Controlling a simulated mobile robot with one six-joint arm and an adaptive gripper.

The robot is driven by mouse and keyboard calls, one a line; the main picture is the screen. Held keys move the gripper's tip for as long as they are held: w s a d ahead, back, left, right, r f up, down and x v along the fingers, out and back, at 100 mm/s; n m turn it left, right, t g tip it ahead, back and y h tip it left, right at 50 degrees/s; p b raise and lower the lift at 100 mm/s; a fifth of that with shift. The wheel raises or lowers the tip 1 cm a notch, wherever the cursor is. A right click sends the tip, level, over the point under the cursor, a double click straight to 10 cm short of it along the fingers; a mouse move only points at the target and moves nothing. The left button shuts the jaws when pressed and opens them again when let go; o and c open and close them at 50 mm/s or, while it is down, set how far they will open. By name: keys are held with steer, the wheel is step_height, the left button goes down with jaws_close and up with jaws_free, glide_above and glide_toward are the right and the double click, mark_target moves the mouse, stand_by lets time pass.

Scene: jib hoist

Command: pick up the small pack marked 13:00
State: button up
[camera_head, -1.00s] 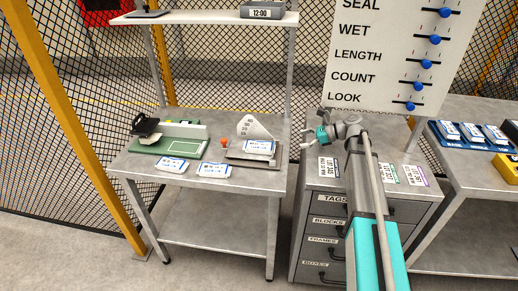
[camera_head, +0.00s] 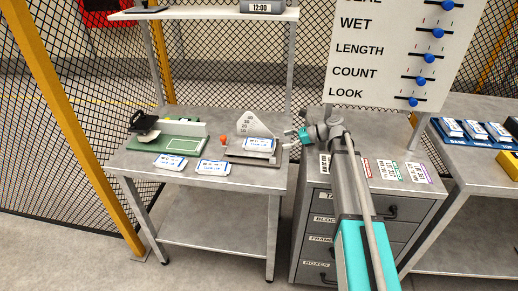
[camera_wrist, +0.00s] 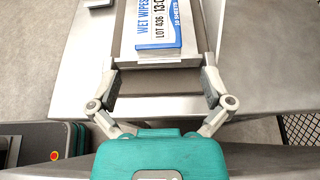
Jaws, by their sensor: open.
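The small pack marked 13:0- (camera_wrist: 157,24), its last digit cut off at the frame edge, is white and blue and reads WET WIPES, LOT 436, 10 SHEETS. It lies on the grey scale-like stand in the wrist view. In the head view a pack (camera_head: 259,144) lies on that stand (camera_head: 250,157), beside a fan-shaped dial (camera_head: 258,124). My gripper (camera_wrist: 159,84) is open and empty, its fingers spread on both sides just short of the pack's near end. In the head view my gripper (camera_head: 292,137) is at the table's right edge, right of the stand.
Two more packs (camera_head: 170,161) and (camera_head: 213,167) lie along the table's front. A green-based device (camera_head: 168,142) stands at the left. A shelf with a 12:00 clock (camera_head: 262,7) is above. A drawer cabinet (camera_head: 345,215) stands right of the table. Packs on a blue tray (camera_head: 477,143) are far right.

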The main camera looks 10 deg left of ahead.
mark_target(270, 143)
steer(key=shift+x, duration=0.9)
steer(key=shift+b+x, duration=1.15)
steer(key=shift+x, duration=1.45)
steer(key=c, duration=1.1)
steer(key=shift+r, duration=0.25)
